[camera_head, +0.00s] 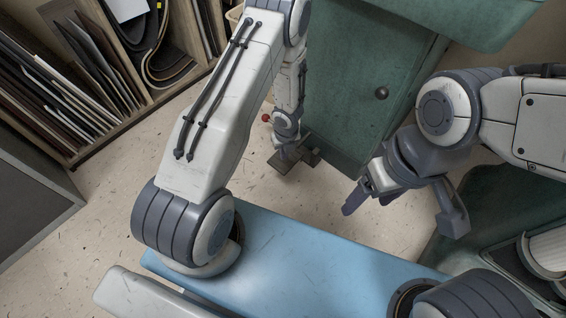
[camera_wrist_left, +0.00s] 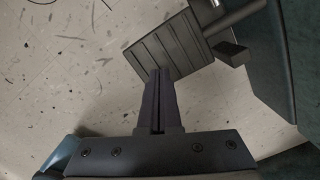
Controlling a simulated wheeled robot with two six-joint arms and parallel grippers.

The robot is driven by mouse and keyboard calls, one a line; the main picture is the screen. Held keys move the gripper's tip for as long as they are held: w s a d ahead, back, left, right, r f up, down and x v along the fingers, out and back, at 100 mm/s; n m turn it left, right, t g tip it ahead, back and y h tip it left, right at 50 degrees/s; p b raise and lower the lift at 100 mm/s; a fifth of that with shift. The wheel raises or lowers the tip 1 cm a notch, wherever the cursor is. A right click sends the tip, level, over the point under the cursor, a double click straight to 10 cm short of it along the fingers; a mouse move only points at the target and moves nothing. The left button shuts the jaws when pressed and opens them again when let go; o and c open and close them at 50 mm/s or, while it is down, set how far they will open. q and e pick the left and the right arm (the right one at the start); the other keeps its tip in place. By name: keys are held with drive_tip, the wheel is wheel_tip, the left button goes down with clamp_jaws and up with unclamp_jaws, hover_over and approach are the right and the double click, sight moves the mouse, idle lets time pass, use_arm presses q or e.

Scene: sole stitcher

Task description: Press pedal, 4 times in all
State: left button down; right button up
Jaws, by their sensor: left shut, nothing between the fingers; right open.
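The pedal (camera_head: 291,163) is a dark ridged plate low at the foot of the green machine, just above the floor. It also shows in the left wrist view (camera_wrist_left: 168,50), joined to a bar on its right. My left gripper (camera_head: 284,153) reaches down over the pedal. In the left wrist view its fingers (camera_wrist_left: 158,75) are shut with nothing between them, and their tips overlap the pedal's near edge. I cannot tell whether they touch it. My right gripper (camera_head: 366,198) is open and empty, to the right of the pedal and higher up.
The green machine cabinet (camera_head: 350,85) with a dark round knob (camera_head: 381,93) stands behind the pedal. A wooden rack (camera_head: 150,95) of sheets is at the upper left. A small red ball (camera_head: 265,117) is left of my left wrist. Speckled floor (camera_head: 110,225) lies open at left.

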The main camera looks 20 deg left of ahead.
use_arm(q)
drive_tip(key=shift+w+a+f+b, duration=0.1)
drive_tip(key=shift+f+b, duration=0.4)
drive_tip(key=shift+f, duration=0.65)
